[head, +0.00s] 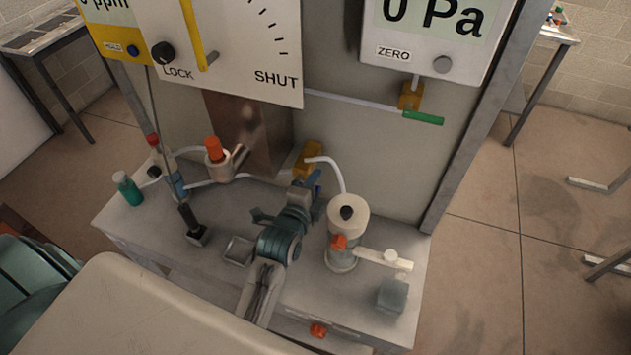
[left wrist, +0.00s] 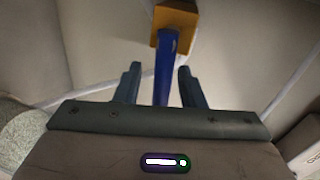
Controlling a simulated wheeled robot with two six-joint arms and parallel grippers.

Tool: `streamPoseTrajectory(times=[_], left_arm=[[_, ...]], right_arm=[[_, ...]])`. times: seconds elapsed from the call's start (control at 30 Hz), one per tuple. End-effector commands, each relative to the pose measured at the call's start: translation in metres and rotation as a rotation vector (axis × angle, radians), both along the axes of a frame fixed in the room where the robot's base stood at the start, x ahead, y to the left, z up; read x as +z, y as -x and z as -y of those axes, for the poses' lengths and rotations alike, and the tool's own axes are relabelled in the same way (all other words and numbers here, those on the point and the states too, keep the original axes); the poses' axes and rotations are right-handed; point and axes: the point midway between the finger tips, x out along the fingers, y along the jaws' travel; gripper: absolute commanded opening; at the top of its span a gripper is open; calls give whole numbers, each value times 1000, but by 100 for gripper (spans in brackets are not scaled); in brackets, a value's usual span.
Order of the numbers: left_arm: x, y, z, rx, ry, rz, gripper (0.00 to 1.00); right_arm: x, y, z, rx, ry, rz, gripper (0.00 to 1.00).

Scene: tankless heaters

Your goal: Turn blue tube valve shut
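The blue valve handle (head: 313,181) comes off a yellow-brass valve block (head: 308,155) on the tube run at the back of the bench. My left gripper (head: 298,197) is at this handle and partly hides it in the head view. In the left wrist view the blue handle (left wrist: 164,70) runs down from the brass block (left wrist: 176,17) between the two fingers of my left gripper (left wrist: 160,76). The fingers are open, with a gap on each side of the handle. My right gripper is not in view.
A white-topped cylinder with an orange knob (head: 339,242) stands close right of my left gripper. A green-handled valve (head: 423,117) sits higher on the panel. A black lever (head: 190,218), an orange-capped fitting (head: 213,149) and a green bottle (head: 129,189) are to the left.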

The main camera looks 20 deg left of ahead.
Motion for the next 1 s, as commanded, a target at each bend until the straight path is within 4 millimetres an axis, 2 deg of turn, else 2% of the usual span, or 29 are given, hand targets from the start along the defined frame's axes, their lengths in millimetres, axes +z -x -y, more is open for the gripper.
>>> streamPoseTrajectory(times=[0.03,0.3,0.5,0.7,1.0], left_arm=[[5,7,0,0,1,-3,36],[17,56,2,1,1,-6,36],[19,84,4,0,1,-4,36],[20,96,4,1,1,-1,36],[20,97,4,1,0,0,36]], right_arm=[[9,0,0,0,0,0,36],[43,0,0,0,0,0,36],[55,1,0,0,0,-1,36],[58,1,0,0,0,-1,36],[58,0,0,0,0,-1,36]])
